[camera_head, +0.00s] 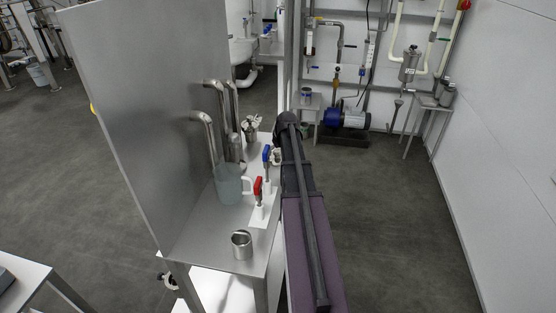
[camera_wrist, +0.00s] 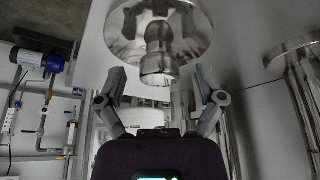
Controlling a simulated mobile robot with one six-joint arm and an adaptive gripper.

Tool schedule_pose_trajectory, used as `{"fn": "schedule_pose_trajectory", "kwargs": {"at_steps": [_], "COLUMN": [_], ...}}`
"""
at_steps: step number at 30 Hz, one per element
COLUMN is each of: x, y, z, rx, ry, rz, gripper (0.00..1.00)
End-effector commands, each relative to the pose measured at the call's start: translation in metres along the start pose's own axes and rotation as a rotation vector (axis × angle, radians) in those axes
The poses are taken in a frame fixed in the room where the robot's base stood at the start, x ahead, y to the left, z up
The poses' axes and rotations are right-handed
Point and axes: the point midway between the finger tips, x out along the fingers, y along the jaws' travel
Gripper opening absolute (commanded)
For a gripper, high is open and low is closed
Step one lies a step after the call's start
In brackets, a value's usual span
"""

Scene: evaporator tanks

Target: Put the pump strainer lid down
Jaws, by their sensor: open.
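A shiny round metal lid with a stepped knob (camera_wrist: 158,30) fills the top middle of the wrist view; I take it to be the pump strainer lid. Its knob points toward my gripper (camera_wrist: 161,78). The two fingers are spread, one on each side of the knob's end, with visible gaps. Nothing is gripped. What the lid rests on is hidden behind its disc. In the head view my arm hides part of the bench, and I cannot make out the lid clearly there.
A tall steel panel (camera_head: 150,110) stands left. A blue pump (camera_head: 345,118) sits at the back.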

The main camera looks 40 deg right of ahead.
Motion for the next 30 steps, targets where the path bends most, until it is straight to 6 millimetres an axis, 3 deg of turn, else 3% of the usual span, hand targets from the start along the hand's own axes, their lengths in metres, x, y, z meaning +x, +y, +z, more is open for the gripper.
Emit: {"fn": "schedule_pose_trajectory", "kwargs": {"at_steps": [15, 17, 24, 30], "x": [-0.0004, -0.0004, -0.0003, -0.0003], "y": [0.0002, 0.0002, 0.0002, 0.0000], "z": [0.0000, 0.0000, 0.0000, -0.0001], "rx": [0.001, 0.001, 0.001, 0.001], "ry": [0.000, 0.000, 0.000, 0.000], "rz": [0.000, 0.000, 0.000, 0.000], "gripper": [0.87, 0.73, 0.01, 0.00]}}
